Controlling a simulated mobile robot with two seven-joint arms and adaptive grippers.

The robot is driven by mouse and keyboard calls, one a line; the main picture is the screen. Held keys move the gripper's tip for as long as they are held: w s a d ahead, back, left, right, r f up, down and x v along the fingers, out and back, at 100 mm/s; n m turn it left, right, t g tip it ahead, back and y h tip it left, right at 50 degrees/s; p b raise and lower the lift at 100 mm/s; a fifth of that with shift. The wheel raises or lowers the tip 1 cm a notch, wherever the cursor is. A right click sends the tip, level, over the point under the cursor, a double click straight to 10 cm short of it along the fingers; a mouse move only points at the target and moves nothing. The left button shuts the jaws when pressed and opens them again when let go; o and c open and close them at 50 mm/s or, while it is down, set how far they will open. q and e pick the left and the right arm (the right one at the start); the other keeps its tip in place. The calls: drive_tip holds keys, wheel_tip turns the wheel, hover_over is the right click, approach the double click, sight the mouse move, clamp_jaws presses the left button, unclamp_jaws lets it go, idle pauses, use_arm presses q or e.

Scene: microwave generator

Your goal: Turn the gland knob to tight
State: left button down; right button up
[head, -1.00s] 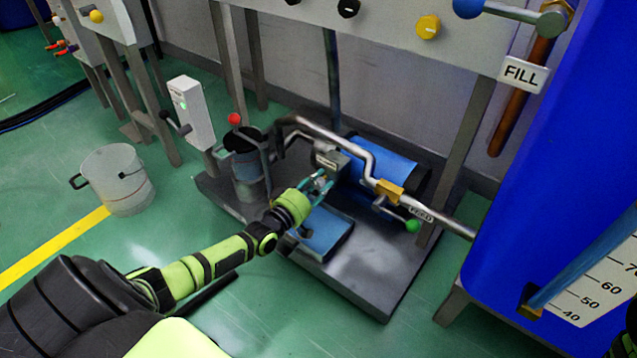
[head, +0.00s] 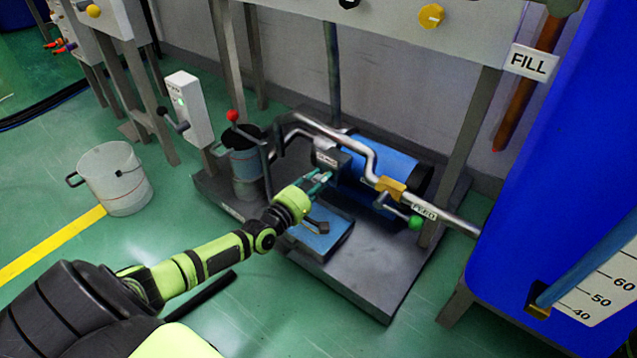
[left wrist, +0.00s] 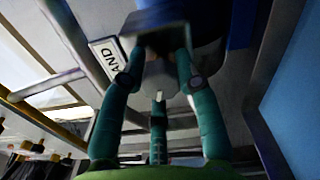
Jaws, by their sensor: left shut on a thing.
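The gland knob (left wrist: 160,80) is a grey faceted piece between the fingers in the left wrist view, below a dark block. In the head view my gripper covers it. The label on the block ends in "AND" in the left wrist view (left wrist: 107,58); the small label plate also shows in the head view (head: 325,158). My left gripper (head: 322,178) has teal fingers shut on the knob, one finger on each side, and it shows in the left wrist view (left wrist: 158,85). I cannot read a tight mark or the knob's angle. My right gripper is out of view.
A bent steel pipe (head: 368,157) runs over the pump base. A green-tipped FEED valve lever (head: 414,222) is right of the gripper. A red-tipped lever (head: 233,116) is left. A blue tank (head: 560,170) stands right.

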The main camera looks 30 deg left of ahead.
use_arm(q)
drive_tip(key=shift+s+d+f+n+b, duration=0.1)
drive_tip(key=shift+d+n+b, duration=0.3)
drive_tip(key=shift+n, duration=0.7)
drive_tip(key=c, duration=0.9)
unclamp_jaws()
drive_tip(key=shift+a, duration=0.1)
